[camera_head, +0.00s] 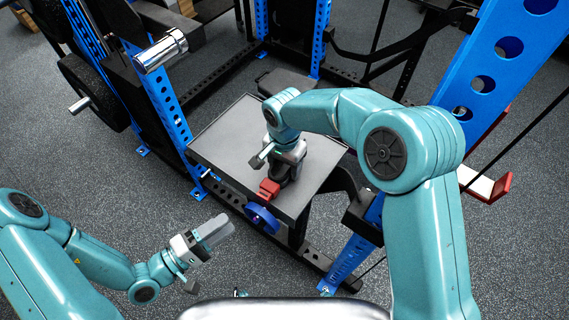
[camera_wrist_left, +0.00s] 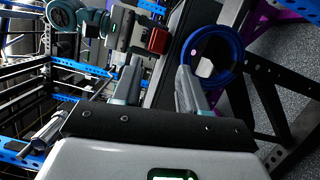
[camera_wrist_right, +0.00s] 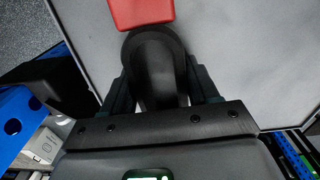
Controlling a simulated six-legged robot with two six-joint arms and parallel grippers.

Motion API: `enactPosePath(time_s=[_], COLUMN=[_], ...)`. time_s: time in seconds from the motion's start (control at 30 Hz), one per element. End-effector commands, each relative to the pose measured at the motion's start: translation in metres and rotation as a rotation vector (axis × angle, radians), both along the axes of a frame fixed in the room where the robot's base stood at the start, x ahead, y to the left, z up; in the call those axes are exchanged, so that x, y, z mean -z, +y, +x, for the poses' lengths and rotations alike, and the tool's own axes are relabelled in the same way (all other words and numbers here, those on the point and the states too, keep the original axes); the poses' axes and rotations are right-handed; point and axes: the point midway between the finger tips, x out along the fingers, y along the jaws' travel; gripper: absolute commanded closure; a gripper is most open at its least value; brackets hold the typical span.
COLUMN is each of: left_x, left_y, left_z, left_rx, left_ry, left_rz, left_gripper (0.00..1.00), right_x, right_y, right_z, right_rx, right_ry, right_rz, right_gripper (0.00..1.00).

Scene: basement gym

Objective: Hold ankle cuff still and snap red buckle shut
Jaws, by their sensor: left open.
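The red buckle (camera_head: 269,188) sits near the front edge of the grey bench top. It also shows in the left wrist view (camera_wrist_left: 158,40) and at the top of the right wrist view (camera_wrist_right: 140,12). A black curved piece (camera_wrist_right: 153,68), seemingly the ankle cuff, adjoins the buckle. My right gripper (camera_head: 285,168) is low over the bench top, its spread fingers (camera_wrist_right: 160,85) on either side of the black piece; firm contact cannot be told. My left gripper (camera_head: 222,228) is open and empty, left of and in front of the bench, apart from the buckle.
A blue ring (camera_head: 262,218) is at the bench's front edge, close to the buckle. The grey bench top (camera_head: 225,135) is mostly bare. Blue rack uprights (camera_head: 170,105) stand left and right. A chrome bar end (camera_head: 161,50) juts out at upper left. Floor at lower left is open.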

Motion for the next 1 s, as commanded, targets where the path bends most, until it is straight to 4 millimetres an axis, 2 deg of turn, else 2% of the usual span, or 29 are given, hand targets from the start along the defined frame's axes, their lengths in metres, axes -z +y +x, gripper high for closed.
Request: enactPosePath(time_s=[0.07, 0.1, 0.17, 0.2, 0.27, 0.33, 0.43, 0.57, 0.67, 0.77, 0.87, 1.0], left_x=[0.000, 0.000, -0.001, -0.003, -0.006, -0.010, -0.010, 0.004, 0.023, 0.044, 0.061, 0.074], left_y=[0.000, 0.000, -0.003, -0.006, -0.015, -0.029, -0.046, -0.047, -0.032, -0.008, 0.023, 0.065], left_z=[0.000, 0.000, -0.002, -0.005, -0.013, -0.030, -0.065, -0.110, -0.131, -0.136, -0.128, -0.099], left_rx=[0.000, 0.002, 0.022, 0.051, 0.128, 0.267, 0.530, 0.863, 1.069, 1.217, 1.296, 1.327], left_ry=[0.000, 0.000, 0.000, -0.002, 0.000, 0.007, 0.029, 0.066, 0.082, 0.076, 0.029, -0.095], left_rz=[0.000, 0.000, -0.002, -0.003, -0.006, -0.002, 0.048, 0.210, 0.394, 0.619, 0.855, 1.175], left_gripper=[0.61, 0.74, 0.93, 1.00, 1.00, 1.00, 1.00, 1.00, 1.00, 1.00, 1.00, 1.00], right_x=[0.000, 0.000, 0.000, 0.000, 0.000, -0.001, -0.001, -0.001, -0.001, -0.001, -0.001, -0.001], right_y=[0.000, 0.000, 0.000, 0.000, 0.000, 0.000, 0.000, 0.000, 0.000, 0.000, 0.000, 0.000], right_z=[0.000, 0.000, 0.000, 0.000, 0.000, 0.000, 0.000, 0.000, 0.000, 0.000, 0.000, 0.000], right_rx=[0.000, 0.000, 0.000, 0.000, 0.000, 0.000, 0.000, 0.000, 0.000, 0.000, 0.000, 0.000], right_ry=[0.000, 0.000, 0.000, 0.000, 0.000, -0.001, -0.001, -0.001, -0.001, -0.001, -0.001, -0.001], right_rz=[0.000, 0.000, 0.000, 0.000, 0.000, 0.001, 0.001, 0.001, 0.001, 0.001, 0.001, 0.001], right_gripper=[0.76, 0.76, 0.76, 0.76, 0.76, 0.76, 0.76, 0.76, 0.76, 0.76, 0.76, 0.76])
